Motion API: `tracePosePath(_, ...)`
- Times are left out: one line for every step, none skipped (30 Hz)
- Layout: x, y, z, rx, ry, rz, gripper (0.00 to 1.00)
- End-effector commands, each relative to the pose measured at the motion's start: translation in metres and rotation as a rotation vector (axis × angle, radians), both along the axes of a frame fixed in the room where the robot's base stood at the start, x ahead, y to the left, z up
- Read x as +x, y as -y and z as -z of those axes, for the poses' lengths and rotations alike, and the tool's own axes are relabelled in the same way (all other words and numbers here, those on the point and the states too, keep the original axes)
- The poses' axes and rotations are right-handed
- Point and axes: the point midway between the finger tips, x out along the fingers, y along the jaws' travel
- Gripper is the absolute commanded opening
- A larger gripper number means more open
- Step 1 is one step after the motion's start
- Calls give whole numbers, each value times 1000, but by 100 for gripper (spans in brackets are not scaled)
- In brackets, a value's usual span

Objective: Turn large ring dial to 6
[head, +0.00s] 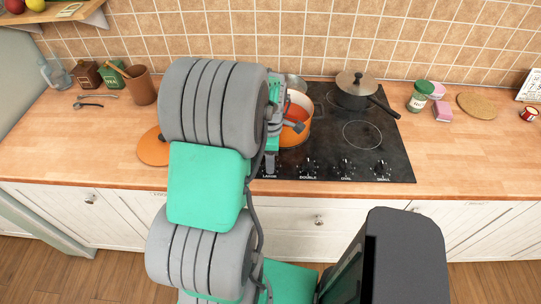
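The black cooktop (395,160) has a row of dials along its front edge. The "LARGE" label (269,178) is at the left end of the row. The large ring dial above that label is mostly hidden by my gripper (270,163), which points down there. I cannot tell whether the gripper touches the dial, whether its fingers are open or shut, or what number the dial shows. To the right are the double dial (308,166), the oval dial (345,166) and the small dial (380,168).
An orange lid (153,147) lies left of my arm. The front right burner is clear. A jar (419,97) and pink sponges (442,111) are right.

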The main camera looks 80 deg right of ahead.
Motion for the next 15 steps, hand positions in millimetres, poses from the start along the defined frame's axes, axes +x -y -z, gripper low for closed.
tracePosePath(0, 0, 3, 1, 0, 0, 55)
tracePosePath(0, 0, 4, 1, 0, 0, 55)
tracePosePath(0, 0, 4, 0, 0, 0, 55)
tracePosePath(0, 0, 5, 0, 0, 0, 55)
tracePosePath(0, 0, 5, 0, 0, 0, 55)
tracePosePath(0, 0, 5, 0, 0, 0, 55)
tracePosePath(0, 0, 5, 0, 0, 0, 55)
tracePosePath(0, 0, 4, 0, 0, 0, 55)
tracePosePath(0, 0, 4, 0, 0, 0, 53)
tracePosePath(0, 0, 4, 0, 0, 0, 51)
tracePosePath(0, 0, 4, 0, 0, 0, 48)
tracePosePath(0, 0, 4, 0, 0, 0, 45)
tracePosePath(0, 0, 4, -1, 0, 0, 42)
tracePosePath(0, 0, 4, -1, 0, 0, 40)
tracePosePath(0, 0, 4, -1, 0, 0, 37)
